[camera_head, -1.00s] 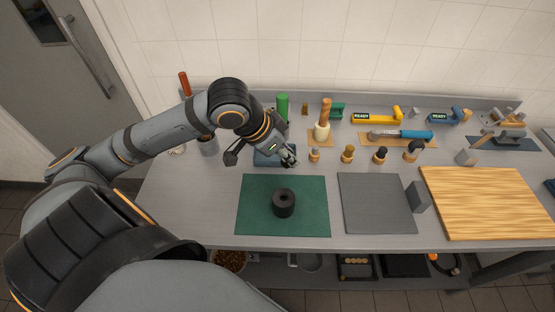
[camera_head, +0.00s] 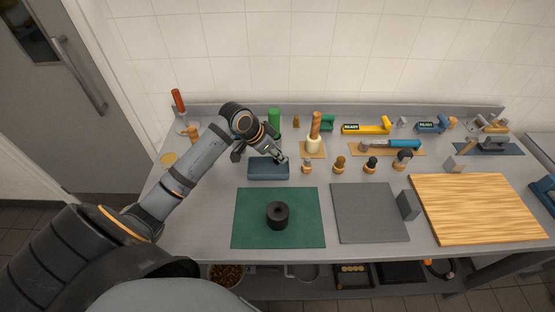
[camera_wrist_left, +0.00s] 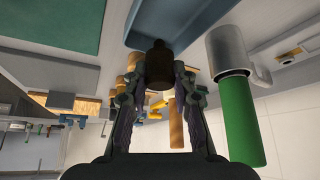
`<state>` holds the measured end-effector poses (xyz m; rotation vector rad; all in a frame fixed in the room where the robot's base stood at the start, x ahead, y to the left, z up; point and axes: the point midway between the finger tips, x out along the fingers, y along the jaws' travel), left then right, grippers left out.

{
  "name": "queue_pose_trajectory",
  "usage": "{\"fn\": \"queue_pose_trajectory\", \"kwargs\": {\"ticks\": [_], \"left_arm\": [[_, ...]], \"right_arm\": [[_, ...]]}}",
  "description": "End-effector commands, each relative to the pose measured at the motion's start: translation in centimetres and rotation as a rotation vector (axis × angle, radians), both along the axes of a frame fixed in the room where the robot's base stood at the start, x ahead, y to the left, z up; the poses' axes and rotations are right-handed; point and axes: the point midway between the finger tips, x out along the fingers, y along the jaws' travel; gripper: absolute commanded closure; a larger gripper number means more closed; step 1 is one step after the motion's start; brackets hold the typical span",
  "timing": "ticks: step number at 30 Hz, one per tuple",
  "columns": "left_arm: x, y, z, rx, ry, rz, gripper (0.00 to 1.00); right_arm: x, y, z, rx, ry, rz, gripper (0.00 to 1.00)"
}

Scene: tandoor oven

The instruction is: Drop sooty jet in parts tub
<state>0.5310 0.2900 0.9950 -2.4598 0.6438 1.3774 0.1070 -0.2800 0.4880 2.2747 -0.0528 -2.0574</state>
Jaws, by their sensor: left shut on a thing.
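My left gripper (camera_head: 280,157) is above the back right part of the blue parts tub (camera_head: 268,172). In the left wrist view, the gripper (camera_wrist_left: 159,82) is shut on a small dark brown cylinder, the sooty jet (camera_wrist_left: 159,62). The tub (camera_wrist_left: 185,18) shows close beyond the jet there, so the jet appears to be over or near the tub's edge. I cannot tell the height between them. The jet is too small to make out in the head view. The inside of the tub is partly covered by the gripper. My right gripper is not in view.
Several small brass pieces (camera_head: 340,165) stand in a row right of the tub. A green-handled tool (camera_head: 274,121) stands behind the gripper. A green mat (camera_head: 248,222) with a black ring (camera_head: 278,216) lies in front. A grey mat (camera_head: 368,222) is to its right.

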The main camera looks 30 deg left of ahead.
Motion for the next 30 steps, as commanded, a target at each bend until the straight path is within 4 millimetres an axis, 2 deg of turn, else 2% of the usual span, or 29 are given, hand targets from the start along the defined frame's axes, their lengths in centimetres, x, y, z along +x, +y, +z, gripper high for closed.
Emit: {"fn": "queue_pose_trajectory", "kwargs": {"ticks": [4, 9, 19, 20, 21, 30], "left_arm": [[0.4, 0.2, -1.1, -0.004, 0.004, 0.001, 1.0], [0.3, 0.2, -3.5, -0.001, 0.003, 0.001, 1.0], [0.3, 0.2, -4.1, 0.0, 0.001, -0.001, 1.0], [0.3, 0.2, -4.0, 0.0, 0.001, -0.001, 0.71], [0.3, 0.2, -4.0, 0.0, 0.001, -0.001, 0.65], [0.3, 0.2, -3.8, 0.0, 0.001, 0.0, 0.65]], "right_arm": [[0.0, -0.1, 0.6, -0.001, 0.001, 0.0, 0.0], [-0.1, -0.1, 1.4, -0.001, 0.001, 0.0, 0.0], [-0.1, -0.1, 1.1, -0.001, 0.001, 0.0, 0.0], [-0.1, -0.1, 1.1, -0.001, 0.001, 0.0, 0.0], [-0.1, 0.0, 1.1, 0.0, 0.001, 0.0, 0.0], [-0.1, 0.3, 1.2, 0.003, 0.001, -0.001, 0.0]]}}
